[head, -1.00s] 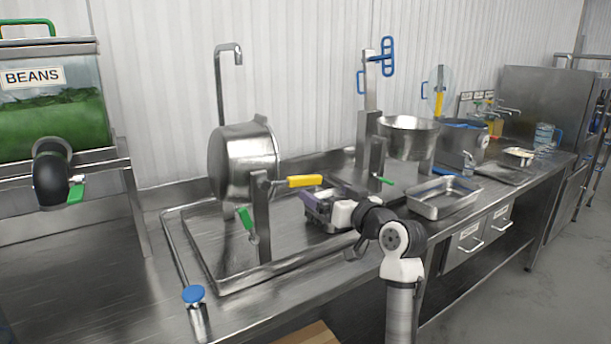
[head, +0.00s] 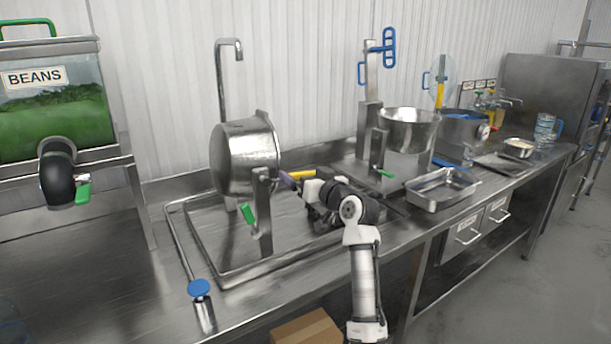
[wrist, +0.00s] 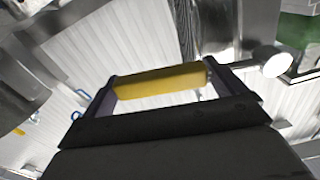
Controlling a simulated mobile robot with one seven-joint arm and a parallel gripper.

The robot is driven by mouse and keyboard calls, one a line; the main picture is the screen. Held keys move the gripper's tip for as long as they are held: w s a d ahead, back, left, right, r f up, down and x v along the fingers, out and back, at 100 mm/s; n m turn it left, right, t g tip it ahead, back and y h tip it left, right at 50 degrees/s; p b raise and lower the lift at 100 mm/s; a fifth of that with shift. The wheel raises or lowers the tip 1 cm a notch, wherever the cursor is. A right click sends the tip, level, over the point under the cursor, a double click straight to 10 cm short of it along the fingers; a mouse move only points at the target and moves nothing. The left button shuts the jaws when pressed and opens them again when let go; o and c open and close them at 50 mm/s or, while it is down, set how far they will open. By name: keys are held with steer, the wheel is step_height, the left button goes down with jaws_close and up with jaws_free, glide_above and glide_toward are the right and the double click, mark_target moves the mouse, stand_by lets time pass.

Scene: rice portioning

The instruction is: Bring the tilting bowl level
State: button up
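The tilting bowl (head: 240,160) is a steel pot hung on side posts over a shallow tray, at left centre in the head view. It is tipped over, its rim turned toward the right. Its yellow handle (head: 302,173) sticks out to the right and is partly hidden by my gripper (head: 290,182). In the wrist view the yellow handle (wrist: 160,82) lies across the gap between my two spread fingers. My gripper is open around or just short of the handle; I cannot tell whether the fingers touch it.
A green lever (head: 248,214) hangs by the bowl's post. A bent tap pipe (head: 220,90) stands behind it. A blue-topped post (head: 199,289) is at the front. A steel hopper (head: 408,128) and an empty pan (head: 440,188) are to the right. The beans dispenser (head: 50,110) is left.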

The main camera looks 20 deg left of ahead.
steer(key=c, duration=1)
steer(key=r+n+b, duration=0.1)
steer(key=n+b, duration=0.1)
steer(key=shift+r+b, duration=0.3)
steer(key=shift+r, duration=0.1)
steer(key=r+n+b, duration=0.1)
steer(key=r+n, duration=0.1)
steer(key=s+a+r+n+b, duration=0.1)
steer(key=r+n, duration=0.1)
steer(key=n, duration=0.1)
steer(key=s+r+n+b, duration=0.1)
steer(key=r+n, duration=0.1)
steer(key=shift+a+r+b, duration=0.25)
steer(key=shift+r+b, duration=0.05)
steer(key=shift+r, duration=0.05)
steer(key=s+a+r+n+b, duration=0.1)
steer(key=s+a+r+n, duration=0.3)
steer(key=s+n, duration=0.3)
steer(key=shift+a+n, duration=0.8)
steer(key=shift+n, duration=1.1)
steer(key=shift+s, duration=0.1)
